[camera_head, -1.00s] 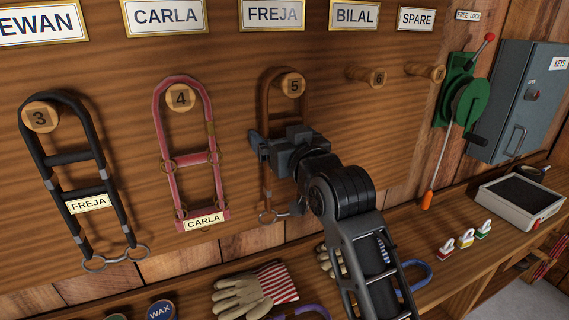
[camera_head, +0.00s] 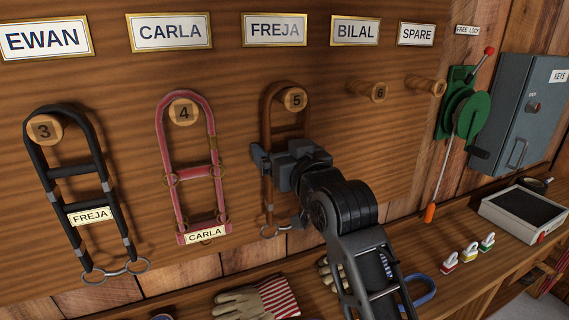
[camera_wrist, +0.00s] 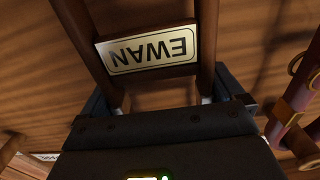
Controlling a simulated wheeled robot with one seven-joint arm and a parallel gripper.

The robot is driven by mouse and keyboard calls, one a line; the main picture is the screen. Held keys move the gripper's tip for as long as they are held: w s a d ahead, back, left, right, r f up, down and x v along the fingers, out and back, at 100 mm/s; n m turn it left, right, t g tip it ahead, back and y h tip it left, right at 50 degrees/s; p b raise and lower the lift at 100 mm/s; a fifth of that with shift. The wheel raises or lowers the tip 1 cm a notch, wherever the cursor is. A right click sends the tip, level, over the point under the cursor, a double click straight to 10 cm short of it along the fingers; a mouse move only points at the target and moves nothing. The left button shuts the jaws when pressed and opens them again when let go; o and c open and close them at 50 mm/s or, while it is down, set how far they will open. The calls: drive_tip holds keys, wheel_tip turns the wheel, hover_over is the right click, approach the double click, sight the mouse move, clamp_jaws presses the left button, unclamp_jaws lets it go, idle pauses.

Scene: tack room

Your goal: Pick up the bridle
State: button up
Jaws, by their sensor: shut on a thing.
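A brown bridle (camera_head: 268,120) hangs on peg 5 (camera_head: 292,98), under the upper FREJA plate (camera_head: 275,30). Its own tag (camera_wrist: 148,50) reads EWAN, upside down in the wrist view. My gripper (camera_head: 270,162) is shut on this bridle around its middle, with a finger at each side strap in the wrist view. My gripper and arm hide part of the bridle in the head view. A black bridle (camera_head: 65,172) tagged FREJA hangs on peg 3. A red-pink bridle (camera_head: 166,150) tagged CARLA hangs on peg 4.
Peg 6 (camera_head: 372,92) and the SPARE peg (camera_head: 430,85) are bare. A green lever device (camera_head: 465,110) and a grey key cabinet (camera_head: 520,105) are at the right. The shelf below holds gloves (camera_head: 255,300), small coloured clips (camera_head: 468,252) and a tray (camera_head: 522,210).

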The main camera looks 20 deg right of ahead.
wheel_tip(320, 180, up, 4)
drive_tip(key=shift+f+b, duration=0.1)
drive_tip(key=shift+b, duration=0.25)
drive_tip(key=p, duration=0.4)
approach(289, 136)
drive_tip(key=s, duration=0.5)
drive_tip(key=shift+s+a+p, duration=0.1)
drive_tip(key=shift+s+p, duration=0.05)
drive_tip(key=shift+p, duration=0.25)
drive_tip(key=shift+f, duration=0.1)
drive_tip(key=shift+s, duration=0.15)
